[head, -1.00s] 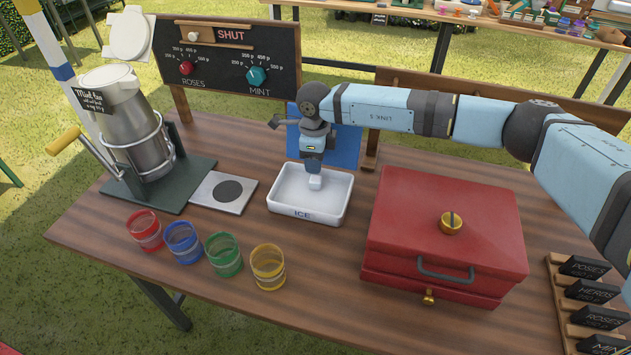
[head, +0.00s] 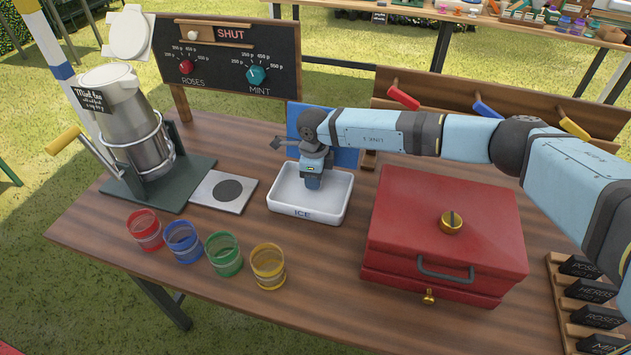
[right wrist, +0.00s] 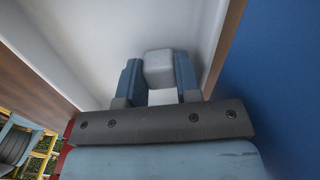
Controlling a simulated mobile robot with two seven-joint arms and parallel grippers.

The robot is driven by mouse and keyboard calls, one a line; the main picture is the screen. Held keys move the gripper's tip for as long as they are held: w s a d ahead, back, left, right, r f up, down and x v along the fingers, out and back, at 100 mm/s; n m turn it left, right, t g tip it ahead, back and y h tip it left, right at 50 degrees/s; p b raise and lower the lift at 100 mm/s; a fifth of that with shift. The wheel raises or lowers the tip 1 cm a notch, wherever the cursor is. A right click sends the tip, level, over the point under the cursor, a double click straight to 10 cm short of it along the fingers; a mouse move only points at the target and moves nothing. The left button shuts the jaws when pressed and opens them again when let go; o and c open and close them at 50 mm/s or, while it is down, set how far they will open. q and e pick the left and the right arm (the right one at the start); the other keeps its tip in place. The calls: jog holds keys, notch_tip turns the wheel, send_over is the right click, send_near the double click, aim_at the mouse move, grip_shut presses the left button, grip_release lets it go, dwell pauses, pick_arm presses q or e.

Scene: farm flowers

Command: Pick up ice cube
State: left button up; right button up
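The ice cube (right wrist: 158,68), a pale grey block, sits between the two blue fingers of my right gripper (right wrist: 158,80) in the right wrist view. Both fingers appear to touch its sides, and its far end shows past their tips. In the head view my right gripper (head: 313,184) points down into the white ice tray (head: 302,213), labelled ICE, and hides the cube. I cannot tell whether the cube still touches the tray floor. My left gripper is not in view.
Red (head: 145,230), blue (head: 183,242), green (head: 223,254) and yellow (head: 268,266) glasses stand in front of the tray. A red box (head: 445,225) stands close on the right. A metal dispenser (head: 135,125) is at left. A blue panel (head: 346,158) rises behind the tray.

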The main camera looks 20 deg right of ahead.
notch_tip(320, 180, up, 20)
dwell(0.7)
